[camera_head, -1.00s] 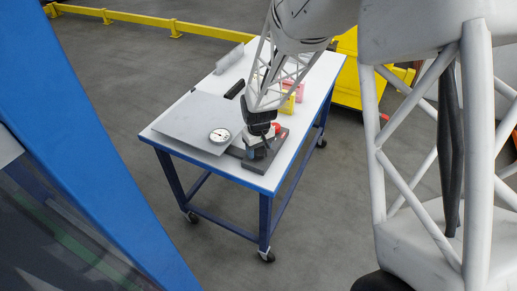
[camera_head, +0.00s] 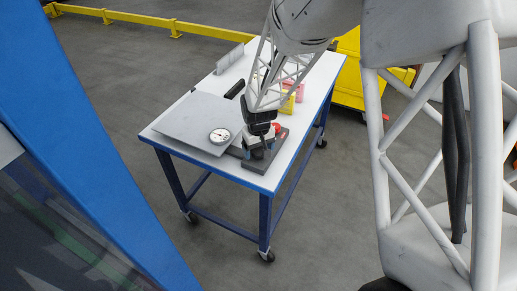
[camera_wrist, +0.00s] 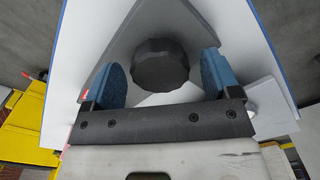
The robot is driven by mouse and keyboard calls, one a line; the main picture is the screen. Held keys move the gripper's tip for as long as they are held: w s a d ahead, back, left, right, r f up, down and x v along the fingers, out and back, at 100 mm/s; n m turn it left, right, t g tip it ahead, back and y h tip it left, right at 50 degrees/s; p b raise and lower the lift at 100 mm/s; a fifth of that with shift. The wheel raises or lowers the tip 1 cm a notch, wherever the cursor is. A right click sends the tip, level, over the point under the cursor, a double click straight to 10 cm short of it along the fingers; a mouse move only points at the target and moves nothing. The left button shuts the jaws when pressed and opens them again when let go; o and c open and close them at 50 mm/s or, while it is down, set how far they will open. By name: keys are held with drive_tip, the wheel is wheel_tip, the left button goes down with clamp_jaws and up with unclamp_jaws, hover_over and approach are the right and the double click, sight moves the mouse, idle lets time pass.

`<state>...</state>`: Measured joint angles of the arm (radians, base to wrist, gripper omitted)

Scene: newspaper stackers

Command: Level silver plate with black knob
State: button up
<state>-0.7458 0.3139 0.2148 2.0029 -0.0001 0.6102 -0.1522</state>
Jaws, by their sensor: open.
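The silver plate (camera_head: 190,123) lies on the white table, with a round dial gauge (camera_head: 219,136) on its near right corner. The black knob (camera_wrist: 160,65) is round with a ridged edge and stands on a dark grey base (camera_wrist: 118,42). My gripper (camera_wrist: 165,80) is open, with one blue-padded finger on each side of the knob and a visible gap to each. In the head view my gripper (camera_head: 259,150) is over the dark base (camera_head: 257,164) at the table's near right part, and hides the knob.
The white table (camera_head: 225,170) has a blue frame on casters. A grey upright holder (camera_head: 229,58), a black handle-like piece (camera_head: 235,89), and yellow (camera_head: 288,104) and pink (camera_head: 295,91) blocks are farther back. A yellow rail (camera_head: 130,17) runs behind.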

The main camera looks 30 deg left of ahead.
sight(259, 149)
drive_tip(key=shift+r, duration=0.1)
drive_tip(key=shift+r, duration=3.8)
drive_tip(key=shift+d, duration=0.1)
drive_tip(key=shift+w+d+r, duration=0.1)
drive_tip(key=shift+d+r, duration=0.15)
drive_tip(key=s+d+r+m, duration=0.15)
drive_tip(key=d+r, duration=0.35)
drive_tip(key=d, duration=0.5)
drive_tip(key=s+d+r+m+t, duration=0.1)
drive_tip(key=d+r+m, duration=0.1)
drive_tip(key=d+r, duration=0.55)
drive_tip(key=s+d+r+m, duration=0.2)
drive_tip(key=d+r, duration=0.2)
drive_tip(key=d, duration=0.8)
drive_tip(key=s+d+r+m, duration=0.2)
drive_tip(key=s+d, duration=0.7)
drive_tip(key=s+d+r+m+t, duration=0.1)
drive_tip(key=s+d+r+m, duration=0.1)
drive_tip(key=s+d, duration=0.7)
drive_tip(key=shift+s+d+m+t, duration=0.3)
drive_tip(key=shift+s+d+m, duration=0.05)
drive_tip(key=shift+m, duration=0.1)
